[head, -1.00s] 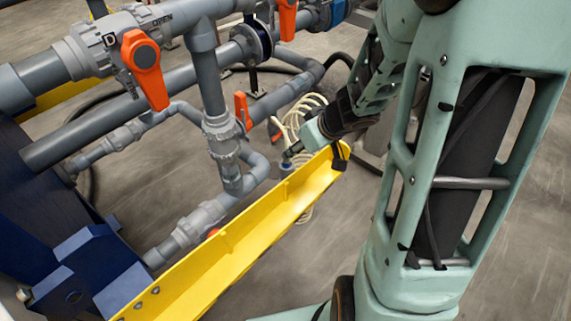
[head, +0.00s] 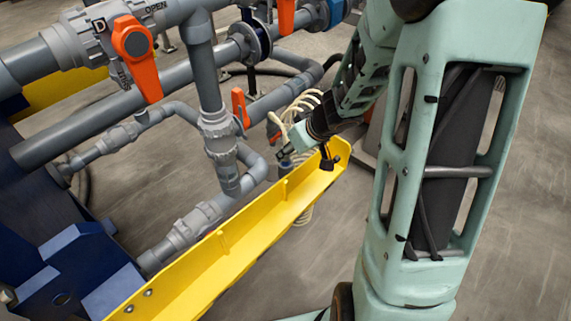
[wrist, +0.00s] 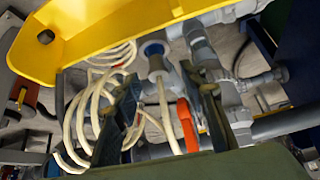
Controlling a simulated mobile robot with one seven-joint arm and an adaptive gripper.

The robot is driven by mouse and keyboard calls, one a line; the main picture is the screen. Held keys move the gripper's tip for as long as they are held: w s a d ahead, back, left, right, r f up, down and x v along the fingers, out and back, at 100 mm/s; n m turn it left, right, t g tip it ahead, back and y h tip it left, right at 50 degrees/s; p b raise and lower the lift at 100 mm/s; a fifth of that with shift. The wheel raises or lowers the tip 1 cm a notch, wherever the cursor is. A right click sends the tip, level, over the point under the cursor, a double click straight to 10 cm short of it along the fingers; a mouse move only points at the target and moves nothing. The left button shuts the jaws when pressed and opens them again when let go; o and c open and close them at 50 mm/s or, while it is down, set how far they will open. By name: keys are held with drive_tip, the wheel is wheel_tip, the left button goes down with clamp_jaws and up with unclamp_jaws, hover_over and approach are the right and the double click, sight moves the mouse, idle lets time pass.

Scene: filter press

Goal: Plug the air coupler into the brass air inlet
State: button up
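My gripper (head: 287,156) is beside the far end of the yellow beam, pointing down and left in the head view. In the wrist view its two dark fingers (wrist: 163,90) are apart, so it looks open. A grey fitting with a blue ring (wrist: 155,55), which may be the air coupler, shows between and beyond the fingers. A cream hose (wrist: 164,115) runs down the picture from it. I cannot tell whether the fingers touch the fitting. I cannot make out the brass air inlet in either view.
The yellow beam (head: 235,240) runs close alongside my gripper. Cream hose coils (wrist: 85,115) lie left of the fingers in the wrist view. Grey pipes (head: 215,125) with orange valve handles (head: 135,52) stand to the left. Open floor (head: 310,260) lies right of the beam.

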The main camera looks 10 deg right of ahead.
drive_tip(key=b+x, duration=0.2)
drive_tip(key=x, duration=0.2)
drive_tip(key=shift+w+d+f+b, duration=0.1)
drive_tip(key=shift+f+b, duration=0.15)
drive_tip(key=shift+b, duration=0.15)
drive_tip(key=shift+w+f, duration=0.2)
drive_tip(key=shift+w, duration=0.05)
drive_tip(key=shift+r, duration=0.1)
clamp_jaws()
drive_tip(key=shift+r, duration=0.1)
wheel_tip(320, 180, up, 10)
drive_tip(key=p, duration=0.8)
drive_tip(key=shift+p, duration=0.3)
